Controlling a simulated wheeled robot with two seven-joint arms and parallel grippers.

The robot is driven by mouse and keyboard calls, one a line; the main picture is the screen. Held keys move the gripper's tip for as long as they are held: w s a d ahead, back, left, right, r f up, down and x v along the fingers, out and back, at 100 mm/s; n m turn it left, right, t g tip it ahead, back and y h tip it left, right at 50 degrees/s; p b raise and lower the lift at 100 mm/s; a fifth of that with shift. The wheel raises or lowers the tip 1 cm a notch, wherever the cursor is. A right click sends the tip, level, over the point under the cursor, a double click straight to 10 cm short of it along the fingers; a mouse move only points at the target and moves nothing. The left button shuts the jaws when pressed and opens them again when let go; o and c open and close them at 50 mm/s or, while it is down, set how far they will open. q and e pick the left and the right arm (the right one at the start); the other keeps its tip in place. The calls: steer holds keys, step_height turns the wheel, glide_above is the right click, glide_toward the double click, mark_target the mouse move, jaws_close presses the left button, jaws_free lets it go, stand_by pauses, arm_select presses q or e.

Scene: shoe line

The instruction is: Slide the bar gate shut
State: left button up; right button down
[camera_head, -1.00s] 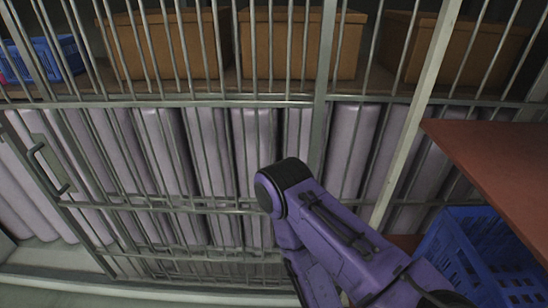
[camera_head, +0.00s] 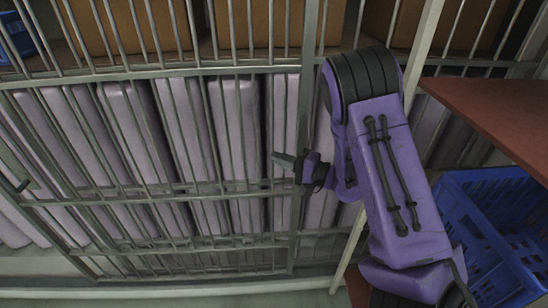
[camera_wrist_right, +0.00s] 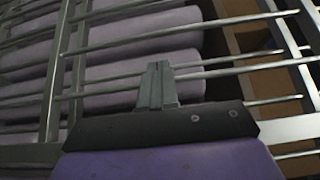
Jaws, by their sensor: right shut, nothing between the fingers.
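The bar gate (camera_head: 150,196) is a grey metal frame of upright bars with cross rails, in front of pale purple rolls. A dark handle (camera_head: 14,181) on its left side shows at the left edge of the head view. My right gripper (camera_head: 276,157) is shut and empty, its fingers pointing left, close in front of the bars near the gate's right part. Contact with a bar is unclear. In the right wrist view the closed fingers (camera_wrist_right: 157,78) lie in front of the bars, which run sideways there. My left gripper is not in view.
Brown boxes (camera_head: 255,22) and a blue basket (camera_head: 14,38) stand behind bars on the upper shelf. A reddish-brown board (camera_head: 490,118) juts in at the right, above a blue crate (camera_head: 480,205). A pale slanted post (camera_head: 425,60) stands near my right arm.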

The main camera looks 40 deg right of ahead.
steer(key=p+x, duration=0.1)
steer(key=x, duration=0.7)
steer(key=shift+a, duration=0.1)
